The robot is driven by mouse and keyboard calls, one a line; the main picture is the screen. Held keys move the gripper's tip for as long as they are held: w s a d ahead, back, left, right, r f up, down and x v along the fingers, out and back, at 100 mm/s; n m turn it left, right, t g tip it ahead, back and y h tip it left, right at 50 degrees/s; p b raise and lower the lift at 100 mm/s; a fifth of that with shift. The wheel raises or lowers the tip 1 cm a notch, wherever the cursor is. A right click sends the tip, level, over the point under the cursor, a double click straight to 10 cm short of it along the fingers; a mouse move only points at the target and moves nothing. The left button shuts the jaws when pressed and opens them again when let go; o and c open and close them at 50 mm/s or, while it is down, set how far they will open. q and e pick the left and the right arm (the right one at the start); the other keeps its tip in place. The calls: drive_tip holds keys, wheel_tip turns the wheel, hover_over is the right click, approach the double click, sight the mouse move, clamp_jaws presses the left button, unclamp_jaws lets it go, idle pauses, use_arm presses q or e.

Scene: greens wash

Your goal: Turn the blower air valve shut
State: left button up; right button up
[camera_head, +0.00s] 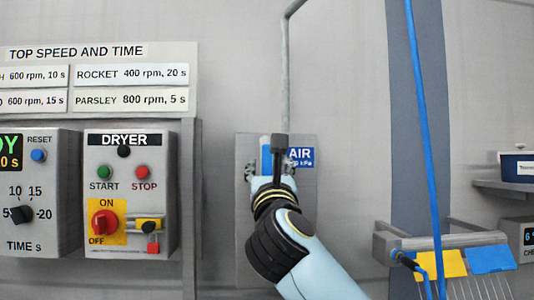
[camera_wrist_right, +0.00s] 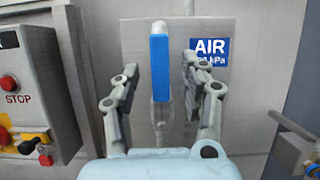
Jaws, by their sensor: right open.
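The air valve shows as an upright blue lever handle (camera_wrist_right: 160,72) in the right wrist view, in front of a grey wall plate (camera_wrist_right: 215,110). The handle lies in line with the vertical pipe behind it. My right gripper (camera_wrist_right: 160,66) is open, with one finger on each side of the handle and a visible gap to each. In the head view my right gripper (camera_head: 278,158) is in front of the plate and hides most of the valve. A bit of the blue handle (camera_head: 265,146) shows there. My left gripper is not in view.
A blue AIR label (camera_head: 301,157) is on the plate, right of the valve. The dryer control box (camera_head: 126,222) stands at the left with buttons and a red switch. A grey rack (camera_head: 388,238) with yellow and blue tags is at the right, beside a blue hose (camera_head: 424,120).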

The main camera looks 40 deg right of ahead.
sight(267, 162)
drive_tip(key=x, duration=0.3)
drive_tip(key=shift+p, duration=0.35)
drive_tip(key=shift+w+d+r, duration=0.2)
drive_tip(key=shift+w+r, duration=0.05)
drive_tip(key=shift+w, duration=0.05)
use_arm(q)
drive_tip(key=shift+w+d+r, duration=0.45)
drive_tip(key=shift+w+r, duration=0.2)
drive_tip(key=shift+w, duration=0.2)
use_arm(e)
drive_tip(key=shift+w, duration=0.1)
drive_tip(key=shift+f, duration=0.1)
drive_tip(key=c, duration=0.9)
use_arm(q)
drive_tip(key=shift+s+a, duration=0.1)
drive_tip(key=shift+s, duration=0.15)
use_arm(e)
clamp_jaws()
